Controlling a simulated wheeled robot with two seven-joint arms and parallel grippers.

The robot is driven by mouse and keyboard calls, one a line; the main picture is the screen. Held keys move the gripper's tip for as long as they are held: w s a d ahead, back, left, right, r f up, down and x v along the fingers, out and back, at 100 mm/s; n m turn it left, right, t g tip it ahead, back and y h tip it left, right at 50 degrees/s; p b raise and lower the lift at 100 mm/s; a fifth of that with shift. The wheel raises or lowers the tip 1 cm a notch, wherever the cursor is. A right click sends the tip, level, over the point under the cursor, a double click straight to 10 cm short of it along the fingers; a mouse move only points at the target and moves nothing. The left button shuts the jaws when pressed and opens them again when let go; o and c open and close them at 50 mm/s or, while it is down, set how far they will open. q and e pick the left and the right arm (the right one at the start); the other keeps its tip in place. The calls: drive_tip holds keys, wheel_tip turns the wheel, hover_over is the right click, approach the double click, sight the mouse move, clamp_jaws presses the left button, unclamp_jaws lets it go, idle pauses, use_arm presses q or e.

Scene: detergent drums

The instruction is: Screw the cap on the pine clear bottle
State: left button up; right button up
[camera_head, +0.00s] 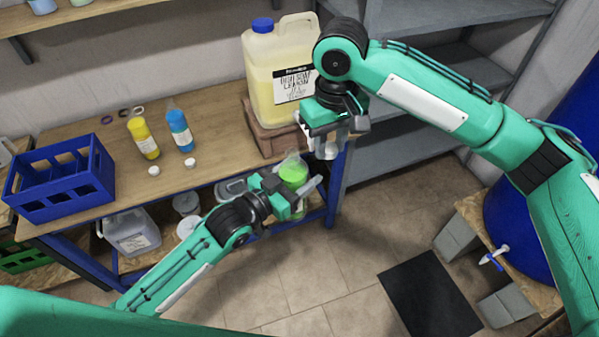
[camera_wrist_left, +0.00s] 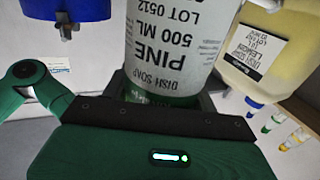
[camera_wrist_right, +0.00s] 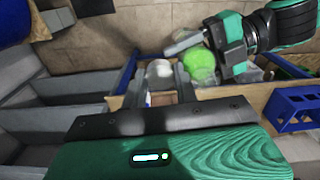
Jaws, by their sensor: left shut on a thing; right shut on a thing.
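The pine bottle (camera_head: 293,173), clear with green soap, is held by my left gripper (camera_head: 299,188) off the table's front edge. Its label (camera_wrist_left: 168,48) faces the left wrist camera; its mouth is out of that view. My right gripper (camera_head: 325,137) is higher and slightly right of the bottle, shut on a whitish cap (camera_head: 326,150). The cap also shows between the fingers in the right wrist view (camera_wrist_right: 160,69). There the green bottle (camera_wrist_right: 202,66) appears beside it, apart from it. The bottle's mouth is not clear in any view.
A large lemon jug (camera_head: 262,75) stands on a wooden block (camera_head: 265,132) close behind my right gripper. A yellow bottle (camera_head: 142,138), a blue bottle (camera_head: 179,131), two loose white caps (camera_head: 190,162) and a blue crate (camera_head: 60,178) are on the table. Grey shelves (camera_head: 430,75) stand behind right.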

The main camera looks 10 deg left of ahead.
drive_tip(key=a+r+n, duration=0.2)
drive_tip(key=a+r, duration=0.4)
drive_tip(key=a, duration=0.1)
drive_tip(key=shift+s, duration=0.2)
drive_tip(key=shift+f, duration=1.95)
drive_tip(key=shift+f, duration=0.1)
drive_tip(key=shift+f, duration=0.8)
drive_tip(key=shift+f, duration=0.55)
